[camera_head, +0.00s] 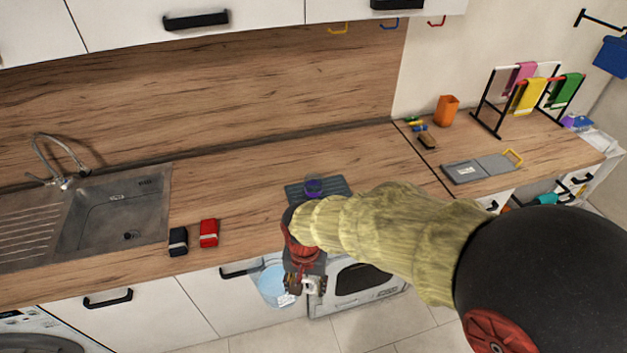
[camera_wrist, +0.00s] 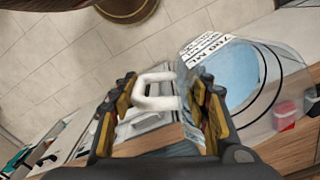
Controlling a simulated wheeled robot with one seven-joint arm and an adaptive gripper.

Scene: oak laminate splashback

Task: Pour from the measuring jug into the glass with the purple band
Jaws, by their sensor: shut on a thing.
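My gripper (camera_head: 307,284) is shut on the white handle of the clear measuring jug (camera_head: 273,286). In the wrist view, my gripper (camera_wrist: 165,88) has the handle between its fingers, and the jug (camera_wrist: 240,75) with its printed scale and pale blue contents is at right. The jug is in the air in front of the counter's front edge, apart from the glass; I cannot tell its exact tilt. The glass with the purple band (camera_head: 313,187) stands on a dark ribbed mat (camera_head: 338,185) on the counter, beyond my gripper. My arm hides part of the mat.
A red box (camera_head: 208,233) and a black box (camera_head: 178,241) stand on the counter left of the mat. The sink (camera_head: 110,212) is at far left. An orange cup (camera_head: 447,111) and a towel rack (camera_head: 520,95) are at the right. Counter behind the boxes is clear.

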